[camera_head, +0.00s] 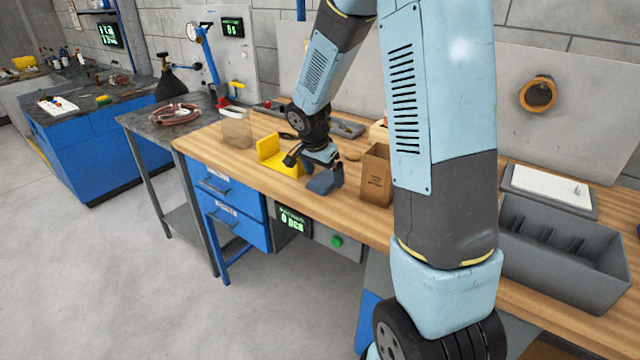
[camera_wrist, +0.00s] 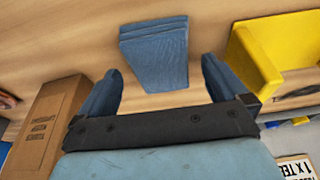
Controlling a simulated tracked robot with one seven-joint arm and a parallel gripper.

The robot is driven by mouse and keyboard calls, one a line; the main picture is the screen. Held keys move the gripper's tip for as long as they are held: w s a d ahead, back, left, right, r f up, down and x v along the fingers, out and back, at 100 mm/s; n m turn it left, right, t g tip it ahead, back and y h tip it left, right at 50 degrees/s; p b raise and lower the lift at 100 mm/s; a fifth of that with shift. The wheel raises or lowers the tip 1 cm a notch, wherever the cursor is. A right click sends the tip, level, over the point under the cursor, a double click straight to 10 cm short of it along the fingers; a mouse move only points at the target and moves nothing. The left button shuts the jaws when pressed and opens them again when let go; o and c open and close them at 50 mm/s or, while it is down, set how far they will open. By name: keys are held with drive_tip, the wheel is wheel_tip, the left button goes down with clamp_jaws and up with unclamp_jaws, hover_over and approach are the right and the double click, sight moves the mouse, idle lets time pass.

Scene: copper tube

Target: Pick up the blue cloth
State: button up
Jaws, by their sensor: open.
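The blue cloth (camera_wrist: 155,52) lies folded on the wooden workbench (camera_wrist: 60,35) in the wrist view. My gripper (camera_wrist: 162,78) is open, with one finger to the left of the cloth and one to the right. The near part of the cloth reaches toward the space between the fingertips. The fingers do not visibly grip it. In the head view, my gripper (camera_head: 315,165) hangs low over the bench and the cloth (camera_head: 321,184) shows under it, partly hidden by the fingers.
A yellow holder (camera_head: 272,158) stands close on one side of my gripper. A brown cardboard box (camera_head: 376,178) stands on the other side. A grey bin (camera_head: 570,262) sits at the right of the bench. A copper coil (camera_head: 174,113) lies on the dark side table.

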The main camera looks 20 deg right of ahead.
drive_tip(key=shift+w+d+f, duration=0.1)
drive_tip(key=shift+d+f, duration=0.05)
drive_tip(key=shift+f, duration=0.5)
drive_tip(key=c, duration=1.1)
